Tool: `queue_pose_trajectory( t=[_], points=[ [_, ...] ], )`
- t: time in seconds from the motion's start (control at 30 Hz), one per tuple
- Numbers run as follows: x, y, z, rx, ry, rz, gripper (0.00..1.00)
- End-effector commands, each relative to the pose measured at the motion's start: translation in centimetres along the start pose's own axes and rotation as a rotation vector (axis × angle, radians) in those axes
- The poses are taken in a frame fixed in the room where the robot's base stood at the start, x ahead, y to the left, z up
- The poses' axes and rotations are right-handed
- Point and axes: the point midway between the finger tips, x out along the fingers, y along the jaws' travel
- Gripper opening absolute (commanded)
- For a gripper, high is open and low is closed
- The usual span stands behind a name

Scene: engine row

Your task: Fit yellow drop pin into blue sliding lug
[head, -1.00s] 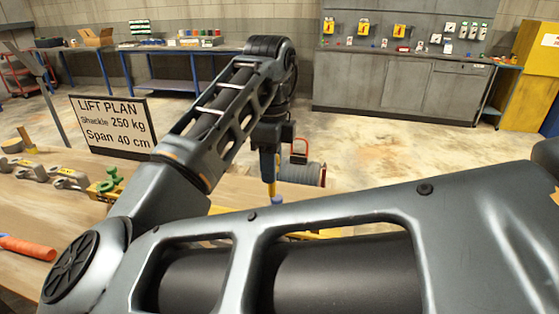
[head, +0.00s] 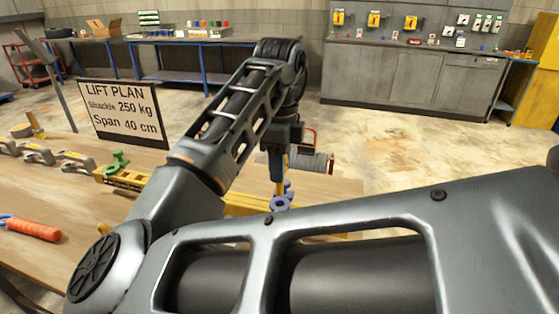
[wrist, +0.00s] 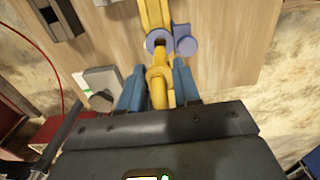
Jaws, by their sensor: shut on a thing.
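My gripper (wrist: 158,88) has blue fingertips and is shut on the yellow drop pin (wrist: 159,78), which shows as a yellow ring and shaft between them. In the wrist view the blue sliding lug (wrist: 187,46), with a round collar and dark hole beside a knob, sits on a yellow beam (wrist: 153,12) just beyond the pin. The pin's upper end appears close to the collar; I cannot tell whether they touch. In the head view my gripper (head: 276,176) points down above the blue lug (head: 281,203). My arm hides much of the beam there.
Several grey shackles (head: 38,154) stand at the table's left, near an orange-handled tool (head: 34,229). A lift plan sign (head: 123,113) stands behind.

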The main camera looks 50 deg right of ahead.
Motion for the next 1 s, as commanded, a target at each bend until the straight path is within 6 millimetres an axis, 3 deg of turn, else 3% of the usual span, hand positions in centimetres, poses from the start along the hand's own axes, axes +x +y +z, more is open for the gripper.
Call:
queue_pose_trajectory(
  t=[0.2,1.0],
  points=[
    [1.39,0.01,0.04,0.0,-0.001,0.0,0.0],
    [1.4,-0.01,0.01,0.0,-0.001,0.0,0.0]
  ],
)
